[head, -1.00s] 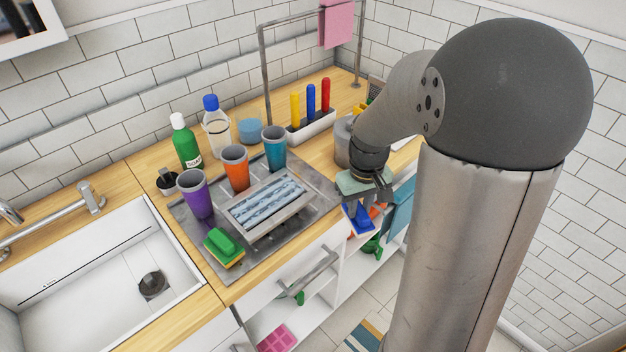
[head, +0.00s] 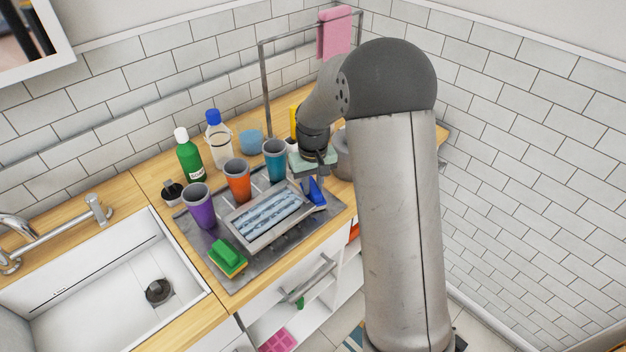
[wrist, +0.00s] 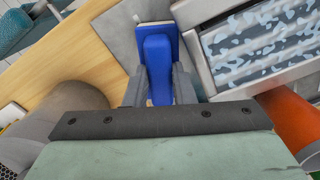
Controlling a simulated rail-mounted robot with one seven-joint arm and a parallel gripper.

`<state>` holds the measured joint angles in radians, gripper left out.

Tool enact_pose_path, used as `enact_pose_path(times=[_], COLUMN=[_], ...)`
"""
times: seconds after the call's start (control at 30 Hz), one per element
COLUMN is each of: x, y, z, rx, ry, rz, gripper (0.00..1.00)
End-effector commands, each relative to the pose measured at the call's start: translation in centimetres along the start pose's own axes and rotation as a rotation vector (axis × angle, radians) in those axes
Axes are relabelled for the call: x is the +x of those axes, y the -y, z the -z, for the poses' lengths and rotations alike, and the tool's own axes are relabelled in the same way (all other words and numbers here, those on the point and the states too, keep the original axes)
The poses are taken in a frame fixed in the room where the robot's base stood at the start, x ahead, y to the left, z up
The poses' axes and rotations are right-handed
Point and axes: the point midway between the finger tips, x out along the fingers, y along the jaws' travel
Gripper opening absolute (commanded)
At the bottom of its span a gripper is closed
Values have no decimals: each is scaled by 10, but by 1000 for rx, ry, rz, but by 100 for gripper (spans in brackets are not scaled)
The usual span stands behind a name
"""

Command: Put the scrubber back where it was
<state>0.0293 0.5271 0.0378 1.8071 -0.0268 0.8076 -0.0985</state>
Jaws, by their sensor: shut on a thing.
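My gripper (wrist: 160,92) is shut on the handle of a blue scrubber (wrist: 157,60). The scrubber has a flat blue head with a pale edge. In the head view the scrubber (head: 315,194) hangs from the gripper (head: 318,178) at the right end of the grey metal drain tray (head: 238,285), just right of the box with blue-white mottled contents (head: 284,235). Whether the scrubber touches the tray I cannot tell. My arm hides the counter to the right.
Purple (head: 199,207), orange (head: 238,181) and teal (head: 275,161) cups stand along the tray's back. Green (head: 188,156) and clear (head: 217,140) bottles stand behind. A grey pot (head: 343,156) is close right of my gripper. The sink (head: 95,285) lies left.

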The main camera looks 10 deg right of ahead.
Motion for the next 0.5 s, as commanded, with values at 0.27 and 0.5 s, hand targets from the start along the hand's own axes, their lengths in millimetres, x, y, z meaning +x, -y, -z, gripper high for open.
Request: enact_pose_path(times=[0.27, 0.5], x=[4, 4], y=[0, 0], z=[0, 0], rx=[0, 0], ry=[0, 0], rz=[0, 0], gripper=[0, 32])
